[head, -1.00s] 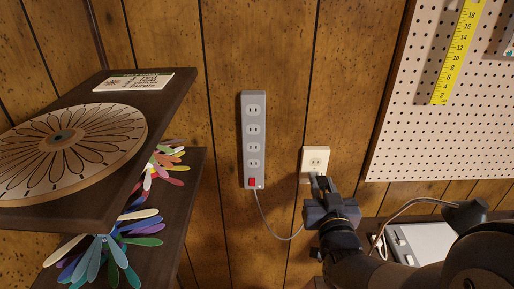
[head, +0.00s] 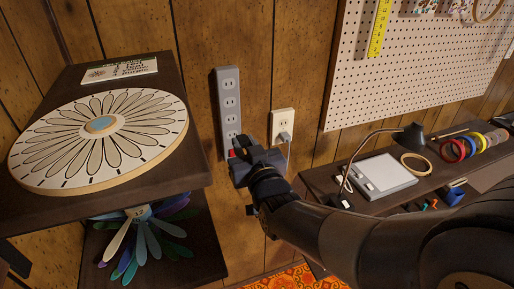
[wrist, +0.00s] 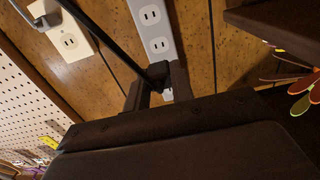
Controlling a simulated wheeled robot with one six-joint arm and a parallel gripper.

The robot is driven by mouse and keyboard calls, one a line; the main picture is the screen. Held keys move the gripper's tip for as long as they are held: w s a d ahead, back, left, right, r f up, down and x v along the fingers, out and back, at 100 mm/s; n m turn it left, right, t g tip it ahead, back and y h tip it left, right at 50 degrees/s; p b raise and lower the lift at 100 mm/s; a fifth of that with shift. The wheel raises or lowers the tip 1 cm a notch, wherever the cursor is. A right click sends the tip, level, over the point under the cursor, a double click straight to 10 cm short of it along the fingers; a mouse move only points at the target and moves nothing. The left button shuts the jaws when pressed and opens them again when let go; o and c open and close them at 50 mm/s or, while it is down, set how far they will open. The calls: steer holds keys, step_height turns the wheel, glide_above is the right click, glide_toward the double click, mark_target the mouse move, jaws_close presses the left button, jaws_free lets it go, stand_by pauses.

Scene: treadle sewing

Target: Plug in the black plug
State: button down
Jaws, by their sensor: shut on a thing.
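My gripper (head: 240,150) is at the lower part of the grey power strip (head: 228,100) in the head view. In the wrist view my gripper (wrist: 158,84) is shut on the black plug (wrist: 157,71), a small dark block between the fingertips. A black cord (wrist: 105,43) runs from it to the upper left. The power strip also shows in the wrist view (wrist: 164,22), with two bare sockets beyond the fingers. The fingers cover the strip behind them. I cannot tell whether the plug touches the strip.
A cream wall outlet (head: 283,119) with a grey plug (head: 284,138) in its lower socket is to the right. A dark shelf (head: 190,165) with a flower disc (head: 100,140) stands close on the left. A bench with a white device (head: 380,176) is at right.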

mark_target(231, 119)
steer(key=shift+f+b, duration=0.1)
steer(key=shift+b, duration=0.4)
steer(key=shift+b+x, duration=0.8)
steer(key=shift+x, duration=2.15)
steer(key=shift+b, duration=1.1)
steer(key=shift+x, duration=1.35)
steer(key=c, duration=1.1)
jaws_free()
steer(key=shift+c, duration=0.2)
steer(key=shift+d, duration=0.1)
steer(key=b+v, duration=0.1)
steer(key=v, duration=0.9)
steer(key=shift+s+b, duration=0.3)
steer(key=shift+s, duration=0.1)
